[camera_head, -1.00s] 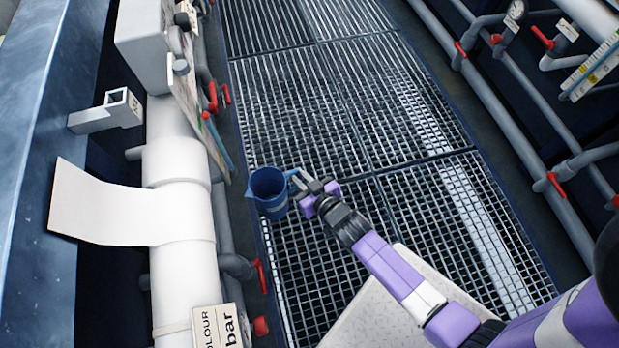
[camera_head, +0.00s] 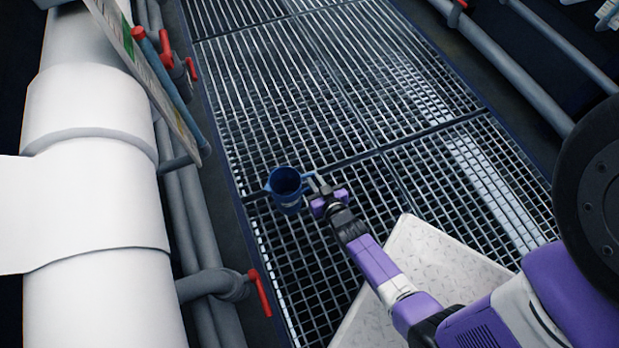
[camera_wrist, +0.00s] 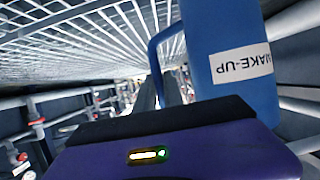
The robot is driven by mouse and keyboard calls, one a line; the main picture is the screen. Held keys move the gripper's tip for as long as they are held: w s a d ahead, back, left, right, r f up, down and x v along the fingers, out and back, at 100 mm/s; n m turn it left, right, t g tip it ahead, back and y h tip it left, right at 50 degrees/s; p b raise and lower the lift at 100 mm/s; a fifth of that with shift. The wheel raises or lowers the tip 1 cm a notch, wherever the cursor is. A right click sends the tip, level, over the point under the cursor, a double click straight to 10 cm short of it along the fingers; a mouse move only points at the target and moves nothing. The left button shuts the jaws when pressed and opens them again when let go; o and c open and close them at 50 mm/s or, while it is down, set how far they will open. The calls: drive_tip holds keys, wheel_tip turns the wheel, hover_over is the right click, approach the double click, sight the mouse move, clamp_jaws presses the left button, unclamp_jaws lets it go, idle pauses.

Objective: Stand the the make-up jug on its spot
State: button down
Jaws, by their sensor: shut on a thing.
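The make-up jug (camera_head: 286,190) is a blue open-topped jug with a handle on its right side and a spout at its left. It is held above the floor grating, roughly upright. My gripper (camera_head: 314,186) is shut on the jug's handle. In the wrist view the blue jug (camera_wrist: 232,70) fills the upper right, with a white label reading MAKE-UP, seen upside down. Its handle (camera_wrist: 156,60) runs down behind my gripper's body, and the fingertips are hidden there. I cannot make out the jug's spot in these views.
A metal floor grating (camera_head: 330,90) runs along the aisle. A thick white pipe (camera_head: 95,200) is on the left, with thinner grey pipes and red valve handles (camera_head: 260,292) beside it. Grey pipes (camera_head: 500,60) line the right. The aisle ahead is clear.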

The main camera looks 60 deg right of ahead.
drive_tip(key=f+b, duration=0.1)
drive_tip(key=f, duration=0.1)
drive_tip(key=d+f, duration=0.1)
drive_tip(key=f, duration=0.1)
drive_tip(key=shift+b, duration=0.4)
drive_tip(key=shift+f+b, duration=2.15)
drive_tip(key=shift+f, duration=0.85)
drive_tip(key=c, duration=1.4)
unclamp_jaws()
drive_tip(key=shift+o, duration=0.2)
drive_tip(key=shift+a, duration=0.15)
